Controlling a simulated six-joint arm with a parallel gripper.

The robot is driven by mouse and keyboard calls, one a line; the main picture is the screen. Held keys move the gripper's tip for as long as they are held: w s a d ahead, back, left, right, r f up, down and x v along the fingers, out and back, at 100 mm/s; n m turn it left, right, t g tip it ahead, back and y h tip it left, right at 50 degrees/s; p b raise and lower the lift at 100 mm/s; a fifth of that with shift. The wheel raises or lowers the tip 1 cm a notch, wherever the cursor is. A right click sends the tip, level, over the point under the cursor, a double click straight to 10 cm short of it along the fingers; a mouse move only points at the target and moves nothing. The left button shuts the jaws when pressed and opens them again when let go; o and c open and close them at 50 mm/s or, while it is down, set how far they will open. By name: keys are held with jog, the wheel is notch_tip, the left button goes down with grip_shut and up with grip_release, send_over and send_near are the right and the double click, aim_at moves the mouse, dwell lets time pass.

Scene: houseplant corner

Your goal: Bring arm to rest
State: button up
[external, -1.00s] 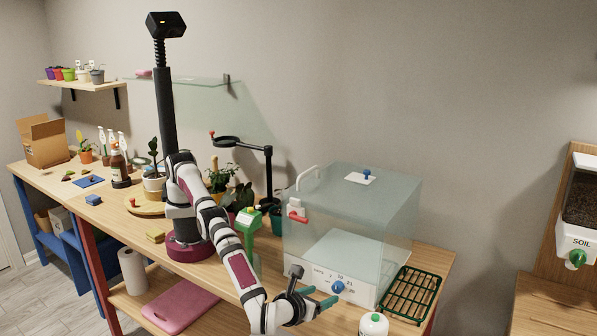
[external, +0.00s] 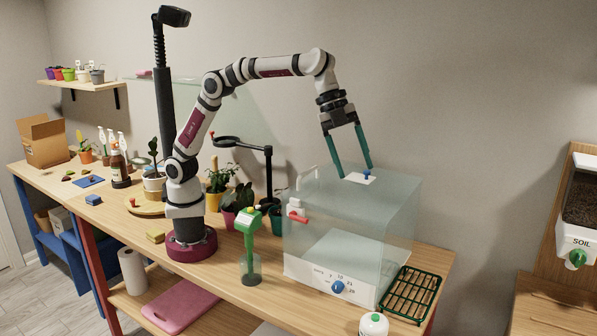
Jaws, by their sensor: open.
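My gripper (external: 356,171) is open, with its two teal fingers pointing down. It hangs over the top of the clear box (external: 350,225). Nothing shows between the fingers. My arm is raised and arches from its base on the bench to above the box.
The box has a front dial (external: 337,286) and a red latch (external: 297,217). A green device (external: 248,240), potted plants (external: 217,187) and a magnifier stand (external: 268,170) stand left of it. A green rack (external: 410,294) lies to its right. Open air surrounds the raised arm.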

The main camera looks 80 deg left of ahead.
jog(key=s+a+f+n+y, duration=0.1)
jog(key=s+a+f+n, duration=0.15)
jog(key=a, duration=0.65)
jog(key=s+a+f+n+y, duration=0.1)
jog(key=s+a+n+y, duration=0.2)
jog(key=a, duration=0.5)
jog(key=s+a+f+n, duration=0.2)
jog(key=s+a+n, duration=0.15)
jog(key=a, duration=0.55)
jog(key=s+a+f+n+g, duration=0.1)
jog(key=s+a+f+n, duration=0.1)
jog(key=s, duration=0.4)
jog(key=s+a+f+n+g+y, duration=0.1)
jog(key=s+a+f+n, duration=0.1)
jog(key=s+a+f, duration=0.2)
jog(key=s+a+f+n+g+y, duration=0.1)
jog(key=s+a+f+n, duration=0.1)
jog(key=s+a+f, duration=0.2)
jog(key=s+a, duration=0.2)
jog(key=s, duration=0.2)
jog(key=shift+s, duration=0.35)
